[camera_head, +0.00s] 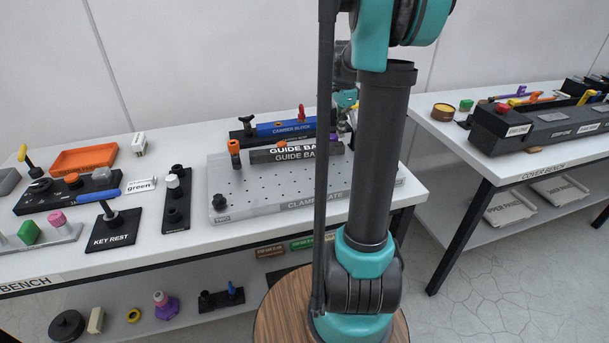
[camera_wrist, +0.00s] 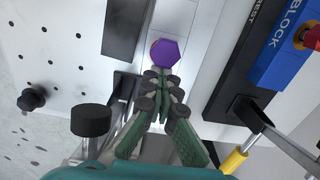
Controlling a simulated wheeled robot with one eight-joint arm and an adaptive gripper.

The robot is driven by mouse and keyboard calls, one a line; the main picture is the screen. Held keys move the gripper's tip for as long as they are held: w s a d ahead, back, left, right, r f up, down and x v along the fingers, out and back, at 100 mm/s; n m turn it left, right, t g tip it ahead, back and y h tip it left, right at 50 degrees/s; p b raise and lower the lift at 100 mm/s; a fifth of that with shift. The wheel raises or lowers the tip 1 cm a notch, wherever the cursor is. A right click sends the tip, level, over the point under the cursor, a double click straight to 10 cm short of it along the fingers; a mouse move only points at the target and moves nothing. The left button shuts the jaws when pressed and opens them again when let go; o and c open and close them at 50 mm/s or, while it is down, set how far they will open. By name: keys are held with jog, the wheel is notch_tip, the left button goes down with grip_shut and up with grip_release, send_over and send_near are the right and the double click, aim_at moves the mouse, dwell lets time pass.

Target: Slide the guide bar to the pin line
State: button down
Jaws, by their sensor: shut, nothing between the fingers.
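The guide bar (camera_head: 284,154) is a dark bar with white lettering, lying along the far part of the grey, perforated clamp plate (camera_head: 270,192) in the head view. In the wrist view a dark bar (camera_wrist: 127,28), likely the guide bar, lies at the top over the holed plate (camera_wrist: 60,45). My gripper (camera_wrist: 161,78) has its green fingers together with nothing between them. The fingertips are just below a purple hexagonal knob (camera_wrist: 166,52), right of the dark bar. In the head view my gripper is mostly hidden behind my arm.
A blue camber block (camera_head: 285,128) on a black rest stands behind the guide bar. An orange-topped pin (camera_head: 234,148) stands at the bar's left end. Black knobs (camera_wrist: 32,98) rise from the plate. A black key rest (camera_head: 113,230) stands left.

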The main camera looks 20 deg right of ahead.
jog(key=shift+s+r, duration=0.1)
jog(key=shift+r, duration=2.4)
jog(key=shift+r, duration=0.3)
notch_tip(320, 180, up, 11)
jog(key=shift+r, duration=0.2)
